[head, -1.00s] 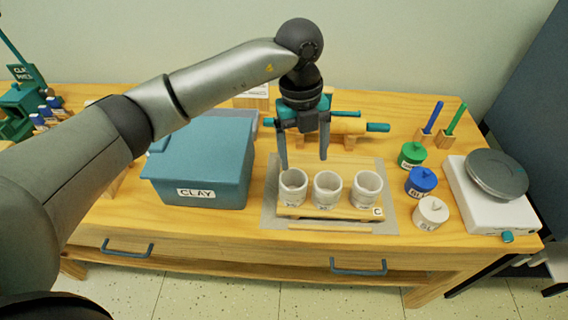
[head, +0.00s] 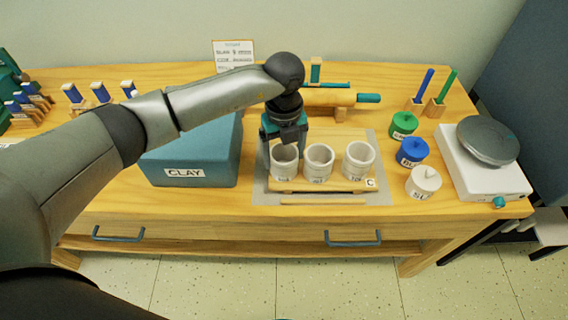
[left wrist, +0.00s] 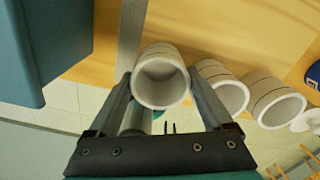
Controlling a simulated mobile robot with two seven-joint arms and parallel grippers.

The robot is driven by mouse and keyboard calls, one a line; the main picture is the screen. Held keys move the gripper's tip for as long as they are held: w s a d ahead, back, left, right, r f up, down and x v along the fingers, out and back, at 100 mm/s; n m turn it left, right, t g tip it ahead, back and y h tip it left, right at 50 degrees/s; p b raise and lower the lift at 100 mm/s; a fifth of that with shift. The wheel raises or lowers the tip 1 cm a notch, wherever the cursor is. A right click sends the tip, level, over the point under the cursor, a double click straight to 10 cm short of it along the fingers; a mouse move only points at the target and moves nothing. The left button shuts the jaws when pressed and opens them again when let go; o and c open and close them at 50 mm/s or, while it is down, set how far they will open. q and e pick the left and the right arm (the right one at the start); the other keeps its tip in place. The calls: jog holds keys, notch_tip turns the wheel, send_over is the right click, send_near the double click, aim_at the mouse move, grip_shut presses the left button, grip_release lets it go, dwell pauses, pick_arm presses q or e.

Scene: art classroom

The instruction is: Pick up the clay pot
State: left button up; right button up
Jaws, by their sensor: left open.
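Three white pots stand upright in a row on a wooden board (head: 330,186) marked C: the left pot (head: 285,166), the middle pot (head: 318,166) and the right pot (head: 357,162). My left gripper (head: 284,148) points down at the left pot and is open. In the left wrist view the left pot (left wrist: 160,82) sits between the two fingers, one on each side. I cannot tell whether either finger touches it. The middle pot (left wrist: 222,88) is just outside the right-hand finger. My right gripper is not in view.
A blue box (head: 205,150) labelled CLAY stands close left of the gripper. A rolling pin (head: 322,98) lies behind the pots.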

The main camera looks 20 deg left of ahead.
pick_arm(q)
jog(key=shift+f, duration=1.4)
jog(key=c, duration=1.1)
